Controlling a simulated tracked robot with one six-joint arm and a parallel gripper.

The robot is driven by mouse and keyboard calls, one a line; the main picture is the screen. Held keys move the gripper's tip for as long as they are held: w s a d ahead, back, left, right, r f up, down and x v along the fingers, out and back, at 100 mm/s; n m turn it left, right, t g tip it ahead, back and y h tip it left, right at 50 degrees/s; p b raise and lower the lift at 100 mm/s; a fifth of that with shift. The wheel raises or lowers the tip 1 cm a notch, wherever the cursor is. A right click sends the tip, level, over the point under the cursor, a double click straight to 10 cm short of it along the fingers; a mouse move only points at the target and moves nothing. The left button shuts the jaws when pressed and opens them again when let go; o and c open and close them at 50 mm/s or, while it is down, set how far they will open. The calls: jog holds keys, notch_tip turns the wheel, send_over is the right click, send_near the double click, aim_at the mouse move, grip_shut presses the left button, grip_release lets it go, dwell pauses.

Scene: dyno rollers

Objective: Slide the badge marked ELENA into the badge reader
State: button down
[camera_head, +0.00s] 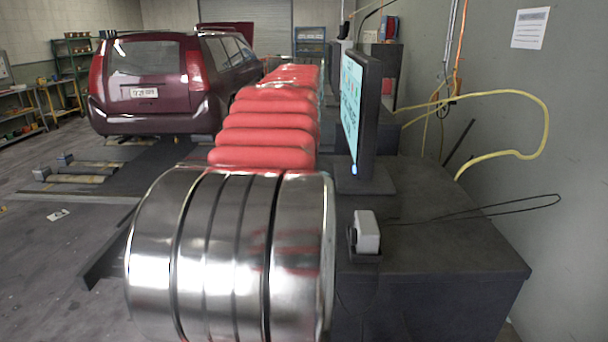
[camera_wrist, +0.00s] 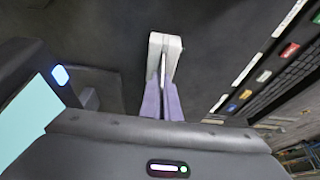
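A small pale grey box in a dark holder (camera_head: 366,233) stands on the dark bench, nearer than the monitor; it may be the badge reader. My gripper (camera_wrist: 163,82) does not show in the head view. In the wrist view its two lavender fingers lie close together and point up the picture. A white piece (camera_wrist: 173,48) with a narrow slit down it is at their tips. I cannot tell whether it is held or lies behind them. No name ELENA can be read, and I cannot make out the badge.
The monitor (camera_head: 359,115) stands on the bench (camera_head: 440,235); its screen (camera_wrist: 30,120) is close at left in the wrist view. A dark panel with coloured labels (camera_wrist: 265,75) is at right. A large metal drum (camera_head: 225,255), red rounded rollers (camera_head: 265,135) and a maroon car (camera_head: 150,85) stand left.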

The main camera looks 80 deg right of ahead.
jog(key=shift+f, duration=0.55)
jog(key=c, duration=2.5)
grip_release()
jog(key=o, duration=0.5)
jog(key=shift+o, duration=0.3)
jog(key=shift+a+r, duration=0.25)
jog(key=shift+r, duration=0.25)
jog(key=v, duration=0.6)
jog(key=shift+r, duration=0.45)
jog(key=shift+a, duration=0.2)
